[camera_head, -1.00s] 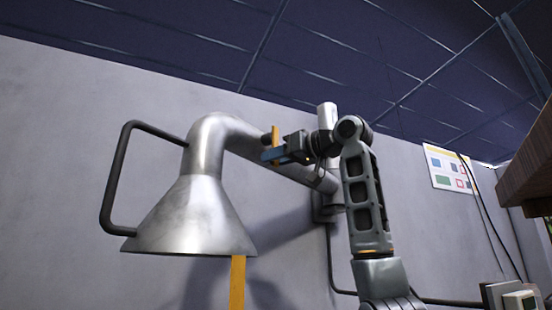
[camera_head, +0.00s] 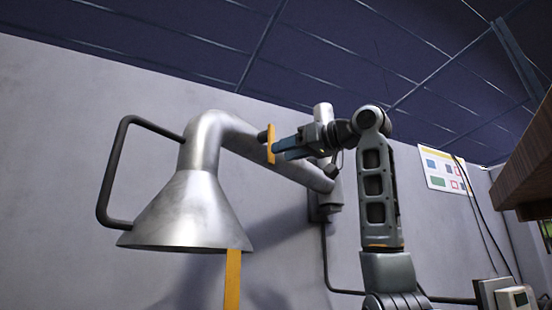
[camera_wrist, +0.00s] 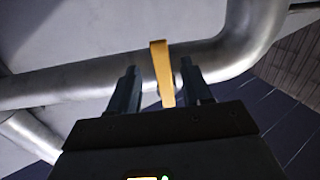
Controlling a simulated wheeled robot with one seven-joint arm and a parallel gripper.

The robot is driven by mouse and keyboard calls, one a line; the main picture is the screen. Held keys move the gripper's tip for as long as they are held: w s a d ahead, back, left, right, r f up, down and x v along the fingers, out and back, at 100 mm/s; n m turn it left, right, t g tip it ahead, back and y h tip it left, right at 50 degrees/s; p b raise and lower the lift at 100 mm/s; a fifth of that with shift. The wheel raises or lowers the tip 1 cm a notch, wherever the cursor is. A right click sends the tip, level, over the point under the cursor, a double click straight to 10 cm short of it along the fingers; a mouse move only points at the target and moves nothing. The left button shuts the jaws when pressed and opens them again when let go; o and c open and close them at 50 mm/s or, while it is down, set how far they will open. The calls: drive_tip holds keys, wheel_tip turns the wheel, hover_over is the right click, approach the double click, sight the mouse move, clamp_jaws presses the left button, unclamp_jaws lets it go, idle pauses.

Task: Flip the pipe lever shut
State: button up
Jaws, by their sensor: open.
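The yellow pipe lever (camera_head: 271,144) stands roughly upright on the side of the metal pipe (camera_head: 243,140), at a dark stub. My gripper (camera_head: 284,149) reaches in from the right, with its fingertips at the lever's right side. In the wrist view the lever (camera_wrist: 160,62) shows between the two dark fingers of my open gripper (camera_wrist: 161,85), with a gap on each side. Its upper end stands out beyond the fingertips, in front of the pipe (camera_wrist: 70,88). Whether a finger touches the lever cannot be told.
A large metal hood (camera_head: 187,215) hangs from the pipe's left end, with a black handle (camera_head: 108,175) on its left. A yellow strip (camera_head: 233,280) shows below the hood. A wooden edge (camera_head: 520,160) juts in at the right. The wall behind is mostly bare.

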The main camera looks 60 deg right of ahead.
drive_tip(key=shift+s+a, duration=0.1)
drive_tip(key=shift+s, duration=1.3)
